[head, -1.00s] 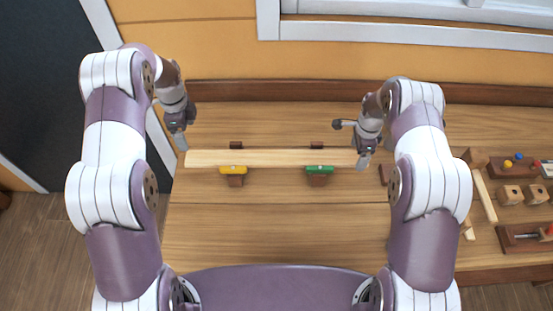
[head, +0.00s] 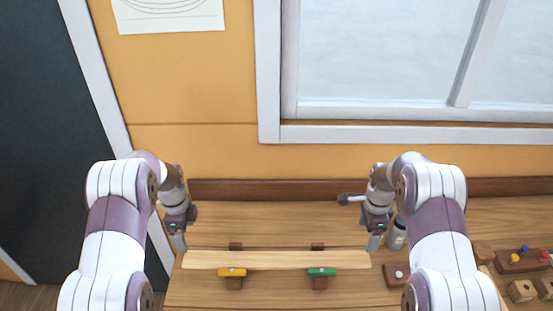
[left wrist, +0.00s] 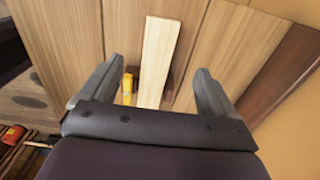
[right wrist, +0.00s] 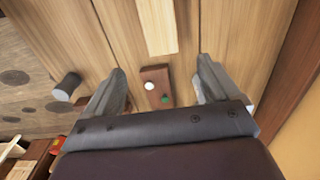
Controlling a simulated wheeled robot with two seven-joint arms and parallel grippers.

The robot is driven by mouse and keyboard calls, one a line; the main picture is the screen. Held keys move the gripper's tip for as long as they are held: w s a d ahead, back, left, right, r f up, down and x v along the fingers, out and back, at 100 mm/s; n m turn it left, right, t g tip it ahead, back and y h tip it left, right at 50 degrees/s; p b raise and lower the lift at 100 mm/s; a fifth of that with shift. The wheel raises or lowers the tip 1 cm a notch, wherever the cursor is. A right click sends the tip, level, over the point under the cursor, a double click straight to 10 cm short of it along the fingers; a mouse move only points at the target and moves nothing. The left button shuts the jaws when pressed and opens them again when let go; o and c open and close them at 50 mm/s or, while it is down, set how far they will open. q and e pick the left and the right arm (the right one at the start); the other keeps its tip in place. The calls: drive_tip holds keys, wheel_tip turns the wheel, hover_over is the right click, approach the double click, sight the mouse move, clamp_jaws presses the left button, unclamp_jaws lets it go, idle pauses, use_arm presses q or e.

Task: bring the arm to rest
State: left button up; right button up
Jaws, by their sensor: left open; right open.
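A pale wooden plank (head: 277,260) lies level across two brown supports on the workbench. A yellow clamp (head: 232,272) sits at its left part and a green clamp (head: 320,272) at its right part. My left gripper (head: 179,243) is open and empty just off the plank's left end. In the left wrist view the plank (left wrist: 158,60) lies ahead between the open fingers, apart from them. My right gripper (head: 374,243) is open and empty by the plank's right end. In the right wrist view the plank's end (right wrist: 157,30) shows ahead of the fingers.
At the right of the bench stand a bottle (head: 397,233), a block with a white knob (head: 396,274), a block with coloured pegs (head: 522,260) and small wooden blocks (head: 521,290). A wall and window (head: 390,60) rise behind the bench. The bench front is partly out of view.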

use_arm(q)
drive_tip(key=s+d+r+n+b, duration=0.1)
drive_tip(key=s+d+n+b, duration=0.1)
drive_tip(key=s+n, duration=0.4)
drive_tip(key=s+d+r+n+t+b, duration=0.1)
drive_tip(key=s+d+r+n+b, duration=0.1)
drive_tip(key=s+n, duration=0.4)
drive_tip(key=s+d+r+n+b, duration=0.1)
drive_tip(key=s+d+n+b, duration=0.2)
drive_tip(key=s, duration=0.9)
drive_tip(key=n, duration=0.2)
drive_tip(key=shift+s+d+r+n+b, duration=0.15)
drive_tip(key=shift+s+r+n+b, duration=0.05)
drive_tip(key=shift+s+n+b, duration=0.2)
use_arm(e)
drive_tip(key=s+a+r+n, duration=0.2)
drive_tip(key=s+a+n, duration=0.1)
drive_tip(key=s+n, duration=0.6)
drive_tip(key=s+a+r+n+t, duration=0.1)
drive_tip(key=s+a+n, duration=0.3)
drive_tip(key=s+n, duration=0.5)
drive_tip(key=s+r, duration=0.1)
drive_tip(key=s, duration=0.5)
drive_tip(key=shift+s+a+r, duration=0.15)
drive_tip(key=shift+s+r, duration=0.05)
drive_tip(key=shift+s, duration=0.15)
use_arm(q)
drive_tip(key=shift+w, duration=0.15)
use_arm(e)
drive_tip(key=shift+w, duration=0.15)
